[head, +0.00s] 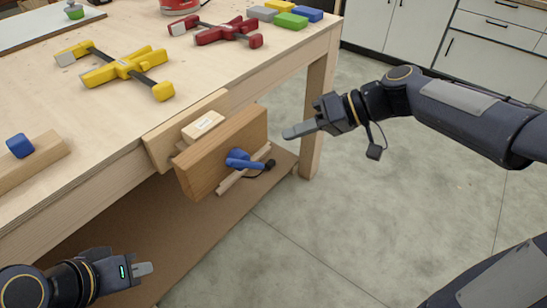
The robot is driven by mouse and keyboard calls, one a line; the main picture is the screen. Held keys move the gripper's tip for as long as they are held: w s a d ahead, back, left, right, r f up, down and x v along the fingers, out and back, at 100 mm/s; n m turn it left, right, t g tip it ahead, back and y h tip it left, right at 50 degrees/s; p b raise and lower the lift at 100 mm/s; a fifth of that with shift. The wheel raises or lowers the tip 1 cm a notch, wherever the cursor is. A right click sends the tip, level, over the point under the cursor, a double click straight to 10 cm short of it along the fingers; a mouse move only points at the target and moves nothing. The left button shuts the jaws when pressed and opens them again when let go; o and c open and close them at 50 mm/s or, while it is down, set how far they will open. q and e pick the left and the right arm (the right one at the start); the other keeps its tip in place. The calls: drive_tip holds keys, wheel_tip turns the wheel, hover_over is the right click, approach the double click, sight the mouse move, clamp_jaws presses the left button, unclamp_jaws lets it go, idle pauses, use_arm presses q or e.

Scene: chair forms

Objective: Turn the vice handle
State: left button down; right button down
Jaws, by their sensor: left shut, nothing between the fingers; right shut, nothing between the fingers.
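The vice is fixed to the front edge of the wooden workbench, with a brown front jaw (220,158) and a paler rear jaw (160,143). A light block (203,126) sits between the jaws. The blue and black vice handle (245,160) is on the front jaw's outer face. My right gripper (287,133) is shut and empty, to the right of the vice and apart from the handle. My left gripper (149,268) is shut and empty at the lower left, below the bench top and apart from the vice.
The workbench (100,130) carries a yellow clamp (125,67), a red clamp (222,31), coloured blocks and a blue-knobbed wooden piece (28,165) at the front left. A lower shelf (190,225) lies beneath. The floor (390,215) to the right is clear, with white cabinets (470,50) behind.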

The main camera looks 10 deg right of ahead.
sight(259, 163)
drive_tip(key=s+a+f+b, duration=0.1)
drive_tip(key=a+f, duration=0.3)
drive_tip(key=a, duration=0.1)
drive_tip(key=shift+s+f, duration=0.3)
drive_tip(key=shift+f+m+g+y+b, duration=0.3)
drive_tip(key=shift+f+m+y+b, duration=0.25)
drive_tip(key=shift+b, duration=0.35)
